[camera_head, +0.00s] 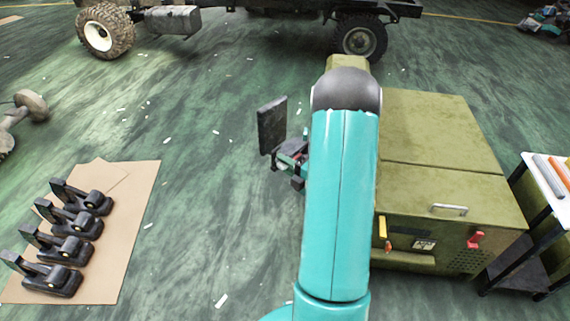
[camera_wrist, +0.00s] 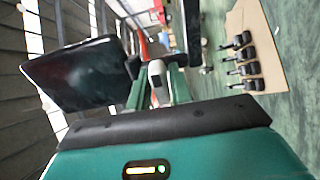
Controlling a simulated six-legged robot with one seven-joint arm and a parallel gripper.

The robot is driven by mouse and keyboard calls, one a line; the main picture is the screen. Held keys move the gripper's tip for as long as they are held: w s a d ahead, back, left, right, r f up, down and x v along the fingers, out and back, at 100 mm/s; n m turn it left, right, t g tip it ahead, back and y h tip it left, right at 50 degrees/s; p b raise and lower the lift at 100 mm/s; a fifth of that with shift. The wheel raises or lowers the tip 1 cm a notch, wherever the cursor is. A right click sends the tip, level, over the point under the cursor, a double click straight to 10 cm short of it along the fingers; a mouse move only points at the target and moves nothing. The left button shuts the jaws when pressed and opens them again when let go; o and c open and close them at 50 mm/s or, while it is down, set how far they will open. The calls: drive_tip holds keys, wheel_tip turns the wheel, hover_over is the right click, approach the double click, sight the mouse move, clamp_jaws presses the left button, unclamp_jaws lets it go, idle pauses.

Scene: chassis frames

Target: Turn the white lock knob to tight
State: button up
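In the wrist view, a small white piece (camera_wrist: 156,71) with an orange-red part above it shows between two green bars at the end of my arm. It may be the white lock knob, but its markings and setting cannot be read. My gripper (camera_head: 287,163) is held out left of my teal arm in the head view, partly hidden behind it. A flat black panel (camera_head: 272,125) stands beside it; a large black panel also fills the left of the wrist view (camera_wrist: 80,75). I cannot tell whether the fingers touch the white piece. No white knob is clear in the head view.
An olive-green cabinet (camera_head: 440,190) with a handle and a red lever (camera_head: 475,239) stands right of my arm. A table (camera_head: 549,180) stands at far right. Several black parts lie on a cardboard sheet (camera_head: 128,215) at left. A wheeled chassis (camera_head: 270,5) is behind.

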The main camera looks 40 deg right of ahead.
clamp_jaws()
drive_tip(key=shift+m, duration=0.5)
drive_tip(key=m, duration=0.2)
drive_tip(key=shift+m, duration=0.4)
drive_tip(key=m, duration=0.4)
drive_tip(key=shift+m, duration=0.3)
drive_tip(key=m, duration=0.9)
drive_tip(key=shift+m, duration=0.4)
